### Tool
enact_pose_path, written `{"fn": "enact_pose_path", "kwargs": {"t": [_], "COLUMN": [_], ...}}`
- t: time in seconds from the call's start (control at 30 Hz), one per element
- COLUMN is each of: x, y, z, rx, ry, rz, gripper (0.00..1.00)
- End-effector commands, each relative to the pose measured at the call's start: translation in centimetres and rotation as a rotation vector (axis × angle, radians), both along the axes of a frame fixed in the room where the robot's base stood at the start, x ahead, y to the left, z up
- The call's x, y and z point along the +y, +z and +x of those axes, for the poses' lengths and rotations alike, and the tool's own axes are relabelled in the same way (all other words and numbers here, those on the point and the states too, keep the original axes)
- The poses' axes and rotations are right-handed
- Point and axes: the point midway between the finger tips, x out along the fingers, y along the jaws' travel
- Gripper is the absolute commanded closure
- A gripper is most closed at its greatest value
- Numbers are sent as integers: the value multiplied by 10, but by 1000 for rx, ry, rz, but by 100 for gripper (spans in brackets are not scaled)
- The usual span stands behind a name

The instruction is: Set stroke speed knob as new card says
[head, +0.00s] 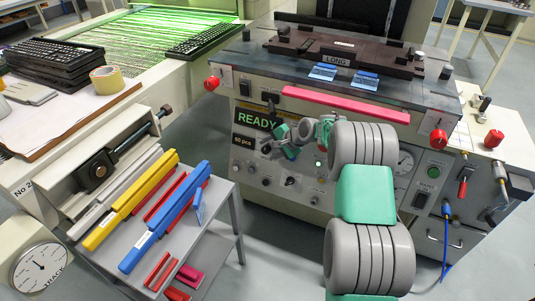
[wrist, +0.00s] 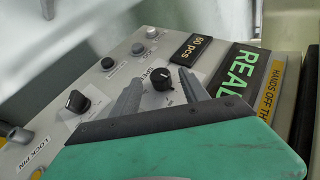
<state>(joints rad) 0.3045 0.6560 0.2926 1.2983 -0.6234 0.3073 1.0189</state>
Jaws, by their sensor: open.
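The front panel of the machine carries several knobs under a lit READY display (head: 256,120). In the wrist view a black round knob (wrist: 161,79) with a white pointer mark sits beside a partly hidden label that seems to read "SPEED". My gripper (wrist: 159,75) is open, with its grey fingers on either side of that knob in the picture. I cannot tell whether they touch it. In the head view my gripper (head: 268,147) is close to the panel, below the display, and hides part of it. Two blue cards (head: 322,72) (head: 364,80) lie on the machine top; their print is too small to read.
Other knobs (wrist: 77,101) (wrist: 108,63) and a "60 pcs" sign (wrist: 191,49) are near the fingers. A pink-red bar (head: 345,104) runs above the panel, with red buttons (head: 212,84) (head: 438,138) at its sides. A grey cart (head: 222,218) with coloured bars stands left.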

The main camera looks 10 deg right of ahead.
Motion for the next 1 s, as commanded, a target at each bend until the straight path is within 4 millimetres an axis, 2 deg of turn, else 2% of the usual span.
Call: {"fn": "enact_pose_path", "kwargs": {"t": [0.1,0.4,1.0], "x": [6,8,8], "y": [-13,-14,-14], "z": [9,11,11], "rx": [0,0,0], "ry": [1,0,1], "rz": [-1,-2,-3], "gripper": [47,47,97]}}
